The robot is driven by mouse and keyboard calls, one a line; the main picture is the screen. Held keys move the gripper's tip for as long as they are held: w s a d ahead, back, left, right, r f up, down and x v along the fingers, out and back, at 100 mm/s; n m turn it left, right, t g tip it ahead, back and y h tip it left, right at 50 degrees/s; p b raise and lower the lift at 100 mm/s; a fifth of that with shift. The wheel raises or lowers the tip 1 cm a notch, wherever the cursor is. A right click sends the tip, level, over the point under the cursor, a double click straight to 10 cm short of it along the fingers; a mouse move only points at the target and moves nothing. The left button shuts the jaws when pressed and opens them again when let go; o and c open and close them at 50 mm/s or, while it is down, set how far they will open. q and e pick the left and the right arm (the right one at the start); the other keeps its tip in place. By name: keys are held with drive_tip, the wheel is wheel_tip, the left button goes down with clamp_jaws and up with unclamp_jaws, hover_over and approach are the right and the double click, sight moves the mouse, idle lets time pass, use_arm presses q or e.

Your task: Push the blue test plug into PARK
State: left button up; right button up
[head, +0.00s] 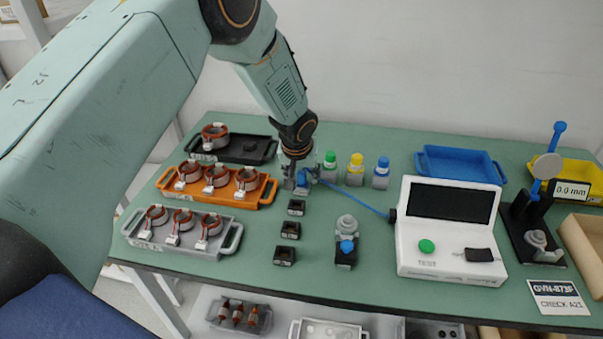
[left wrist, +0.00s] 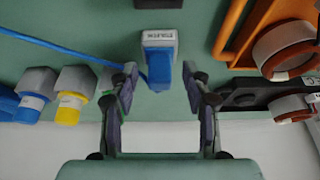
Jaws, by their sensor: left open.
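The blue test plug (head: 302,180) is at the back of the row of black sockets, with a blue cable running to the tester. In the left wrist view the blue plug (left wrist: 159,72) shows at a grey block (left wrist: 159,38) with a label too small to read. I cannot tell whether this block is PARK or how deep the plug sits. My left gripper (head: 296,184) is over the plug. In the left wrist view its fingers (left wrist: 163,88) are open, one on each side of the plug, with visible gaps. My right gripper is not in view.
Black sockets (head: 290,230) stand in front of the plug. Bottles with green, yellow and blue (head: 381,173) caps stand to its right. The orange tray (head: 240,200) with copper-wound stators is close on the left. The white tester (head: 450,235) is at right.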

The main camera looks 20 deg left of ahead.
use_arm(q)
drive_tip(key=v, duration=1.2)
drive_tip(key=shift+s+f, duration=0.1)
idle(0.7)
